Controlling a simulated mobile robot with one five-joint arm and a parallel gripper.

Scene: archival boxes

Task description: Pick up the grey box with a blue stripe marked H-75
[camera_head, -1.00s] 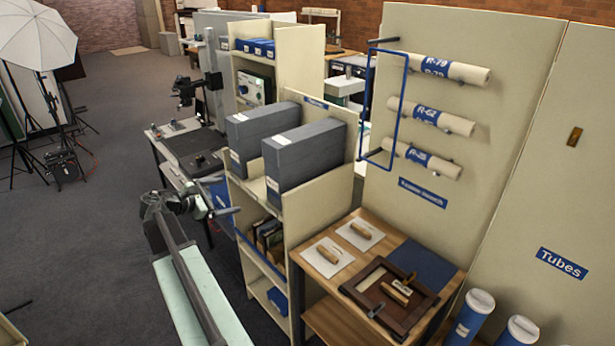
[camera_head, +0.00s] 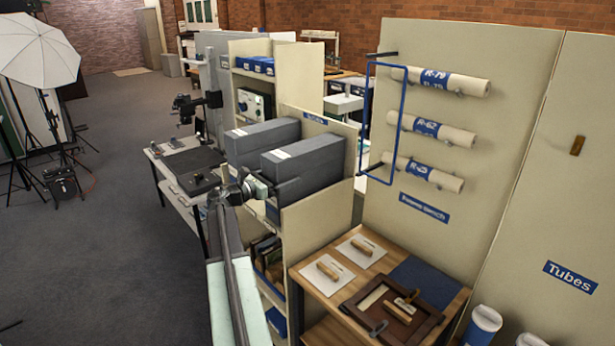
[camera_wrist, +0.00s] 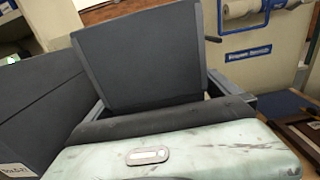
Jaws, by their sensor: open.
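Two grey boxes stand side by side on the upper shelf, the left one (camera_head: 262,137) and the right one (camera_head: 308,160). No blue stripe or H-75 mark can be made out on either; my arm hides part of their lower fronts. My gripper (camera_head: 268,188) is open at shelf height, at the front of the right box, with a dark finger along its lower right. In the wrist view a grey box (camera_wrist: 145,58) rises just beyond my palm, apparently between the fingers; contact cannot be told.
The shelf unit's cream side panel (camera_head: 318,225) rises close right of my gripper. A wooden bench (camera_head: 325,288) with a frame stands right of it. A blue wire frame (camera_head: 403,110) sticks out from the tube panel behind. Grey floor (camera_head: 110,240) is open at left.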

